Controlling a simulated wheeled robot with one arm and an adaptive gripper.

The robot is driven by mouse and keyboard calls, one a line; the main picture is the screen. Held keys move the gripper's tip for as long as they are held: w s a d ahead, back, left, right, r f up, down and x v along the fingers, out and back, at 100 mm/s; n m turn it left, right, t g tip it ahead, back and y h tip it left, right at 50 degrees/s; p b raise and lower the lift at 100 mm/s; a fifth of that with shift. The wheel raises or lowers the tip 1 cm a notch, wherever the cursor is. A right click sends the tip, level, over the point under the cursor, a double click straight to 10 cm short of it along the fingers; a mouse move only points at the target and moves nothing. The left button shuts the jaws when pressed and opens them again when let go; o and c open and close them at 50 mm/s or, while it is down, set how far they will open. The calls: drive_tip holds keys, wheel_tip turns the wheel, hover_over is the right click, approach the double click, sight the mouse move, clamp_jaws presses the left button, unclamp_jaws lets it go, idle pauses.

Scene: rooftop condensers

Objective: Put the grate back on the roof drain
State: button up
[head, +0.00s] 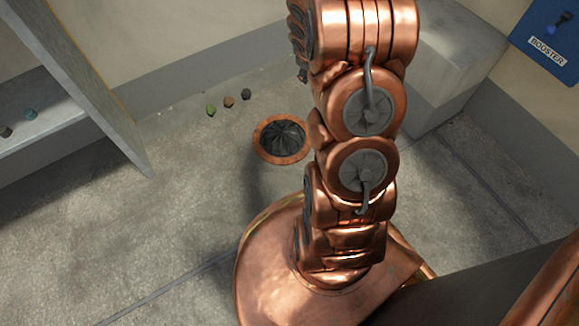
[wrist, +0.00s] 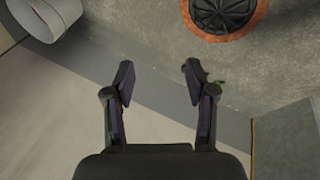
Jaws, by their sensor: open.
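The roof drain (head: 259,146) is a copper-coloured ring set in the grey roof floor, left of my arm in the head view. A dark, round, ribbed piece that looks like the grate (head: 283,137) lies inside the ring. I cannot tell whether it is fully seated. The wrist view shows the drain ring (wrist: 262,16) and the dark ribbed piece (wrist: 222,10) at the top, cut by the frame edge. My gripper (wrist: 158,76) is open and empty, its fingers apart from the drain. In the head view my gripper is hidden behind my arm.
Small green, brown and dark lumps (head: 229,101) lie behind the drain. A grey ledge (head: 50,110) stands left, with small lumps on it. A pale block (head: 450,60) and a blue BOOSTER box (head: 550,40) are at right. A pale cylinder (wrist: 48,18) shows in the wrist view.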

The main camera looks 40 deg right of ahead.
drive_tip(key=s+a+r+m+g+y, duration=0.1)
drive_tip(key=s+a+r, duration=0.4)
drive_tip(key=s+a, duration=0.5)
drive_tip(key=s+a+r+m+g+y, duration=0.1)
drive_tip(key=s+a+r+g, duration=0.2)
drive_tip(key=s+a, duration=0.7)
drive_tip(key=s+a+r+g+y, duration=0.1)
drive_tip(key=s+a+r+g, duration=0.1)
drive_tip(key=s+a+r, duration=0.6)
drive_tip(key=s+a, duration=0.3)
drive_tip(key=shift+m+g+y, duration=0.3)
drive_tip(key=shift+m, duration=0.1)
drive_tip(key=shift+r, duration=0.25)
